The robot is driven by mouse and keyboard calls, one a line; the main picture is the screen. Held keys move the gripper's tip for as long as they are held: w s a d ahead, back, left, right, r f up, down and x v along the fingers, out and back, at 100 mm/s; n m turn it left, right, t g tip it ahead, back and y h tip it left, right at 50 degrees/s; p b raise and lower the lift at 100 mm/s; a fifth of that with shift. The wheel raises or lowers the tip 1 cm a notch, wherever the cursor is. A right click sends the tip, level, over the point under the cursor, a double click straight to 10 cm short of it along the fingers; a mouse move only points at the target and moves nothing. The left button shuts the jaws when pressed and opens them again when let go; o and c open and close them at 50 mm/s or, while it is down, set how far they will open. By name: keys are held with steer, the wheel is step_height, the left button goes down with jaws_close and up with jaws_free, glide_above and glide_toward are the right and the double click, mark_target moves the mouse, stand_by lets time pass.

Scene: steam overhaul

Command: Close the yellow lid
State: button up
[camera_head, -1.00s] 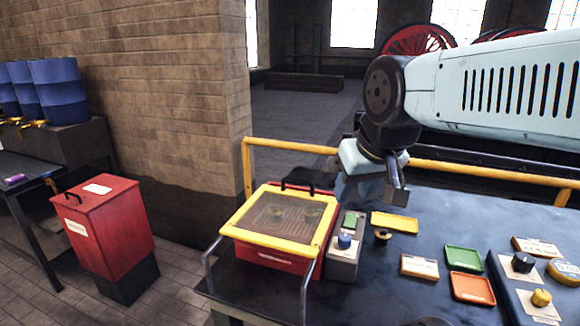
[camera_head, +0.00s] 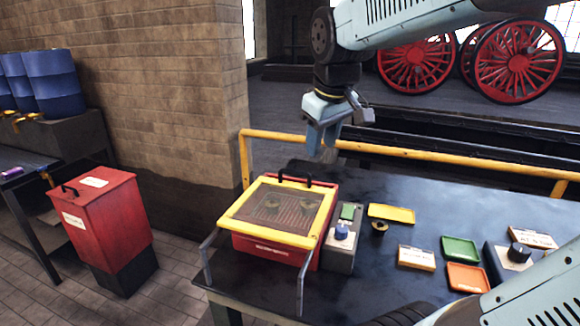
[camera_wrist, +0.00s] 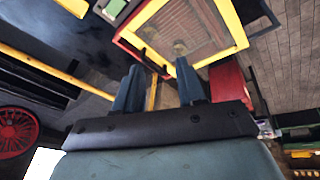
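The yellow lid (camera_head: 232,224) is a yellow frame around a clear window. It lies down over the red box (camera_head: 268,250) on the dark bench. Two round parts show through the window. The lid also shows at the top of the wrist view (camera_wrist: 228,22). My gripper (camera_head: 322,158) hangs above and behind the box's far right corner, apart from the lid. In the wrist view my gripper (camera_wrist: 160,68) has its two fingers spread, with nothing between them.
A grey control box (camera_head: 341,256) with a blue knob stands right of the red box. A metal rail (camera_head: 301,285) is at the front. A yellow guard rail (camera_head: 420,156) runs behind the bench. Small trays, including a green one (camera_head: 459,247), lie to the right.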

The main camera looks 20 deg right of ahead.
steer(key=w+a+f+n+g+h, duration=0.15)
steer(key=w+n, duration=0.45)
steer(key=w, duration=1)
glide_toward(294, 172)
steer(key=shift+g+y, duration=0.25)
steer(key=shift+g, duration=0.1)
steer(key=f, duration=0.2)
steer(key=w+d+f, duration=0.1)
steer(key=f, duration=0.2)
steer(key=w+f, duration=0.1)
steer(key=f, duration=0.1)
steer(key=shift+d+f, duration=0.2)
steer(key=shift+f, duration=0.2)
jaws_close()
